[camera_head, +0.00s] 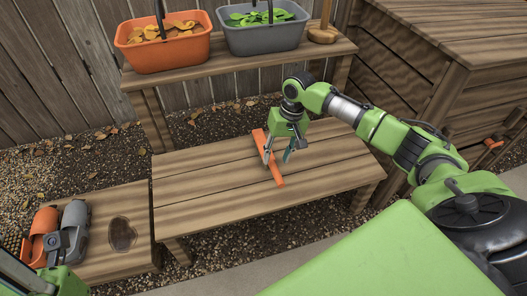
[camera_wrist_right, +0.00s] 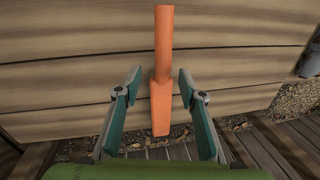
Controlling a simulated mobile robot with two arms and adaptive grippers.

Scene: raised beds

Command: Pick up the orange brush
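The orange brush (camera_head: 276,172) lies on the low wooden bench in the middle of the head view. In the right wrist view the brush (camera_wrist_right: 161,105) runs up the picture, its narrow handle at the top and its wider part below. My right gripper (camera_head: 278,155) is above the bench at the brush. Its fingers (camera_wrist_right: 159,88) are open, one on each side of the brush, with a gap on both sides. My left gripper (camera_head: 56,252) shows only in part at the lower left, and its fingers are not clear.
The low bench (camera_head: 325,165) is otherwise bare. An orange basket (camera_head: 165,55) and a grey basket (camera_head: 265,40) stand on the rear shelf. Orange and grey clogs (camera_head: 75,220) sit on the left platform (camera_head: 125,262). A wooden raised bed (camera_head: 430,45) stands at right.

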